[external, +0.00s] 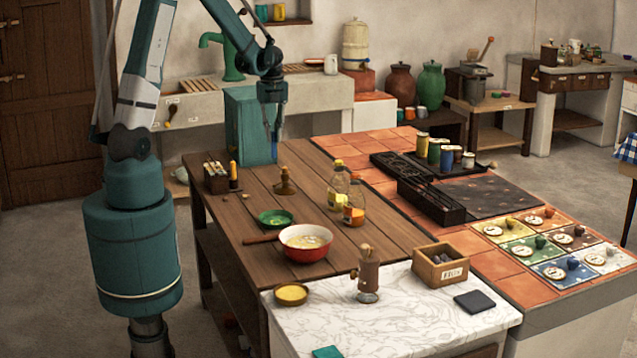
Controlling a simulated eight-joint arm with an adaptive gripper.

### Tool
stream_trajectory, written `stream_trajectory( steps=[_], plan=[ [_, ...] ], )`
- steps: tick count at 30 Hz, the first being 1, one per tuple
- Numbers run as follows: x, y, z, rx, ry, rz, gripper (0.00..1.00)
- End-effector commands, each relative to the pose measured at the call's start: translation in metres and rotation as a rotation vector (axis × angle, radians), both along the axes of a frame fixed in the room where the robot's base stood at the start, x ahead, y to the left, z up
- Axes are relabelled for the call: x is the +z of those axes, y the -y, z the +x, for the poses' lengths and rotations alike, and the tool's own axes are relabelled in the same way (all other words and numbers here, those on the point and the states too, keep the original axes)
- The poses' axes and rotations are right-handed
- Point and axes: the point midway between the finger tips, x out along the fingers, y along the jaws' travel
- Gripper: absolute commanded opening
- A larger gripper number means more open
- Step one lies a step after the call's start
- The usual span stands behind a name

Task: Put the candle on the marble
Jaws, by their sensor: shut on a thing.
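My gripper (275,157) hangs pointing down over the far part of the wooden table, behind a small brass holder-like piece (285,184). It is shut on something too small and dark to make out. A short amber piece that looks like a candle (233,176) stands on the table beside a small wooden box (215,181) with pale sticks in it, left of my gripper. I cannot tell which of these is the task's candle. The white veined marble top (430,318) is at the front, nearer the camera, well away from my gripper.
A red bowl (306,254), a green dish (275,219) and bottles (354,213) stand between my gripper and the marble. The marble holds a wooden grinder (368,272), a yellow bowl (291,293), a wooden box (441,277) and a dark square (475,302). Its front middle is clear.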

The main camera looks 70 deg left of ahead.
Motion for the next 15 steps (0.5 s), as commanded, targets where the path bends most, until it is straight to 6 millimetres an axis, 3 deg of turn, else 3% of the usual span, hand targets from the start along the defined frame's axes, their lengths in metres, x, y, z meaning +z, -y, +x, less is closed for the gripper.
stream_trajectory(
  steps=[15],
  plan=[
    [0.001, 0.097, 0.097, -0.19, 0.001, 0.0, 0.03]
  ],
)
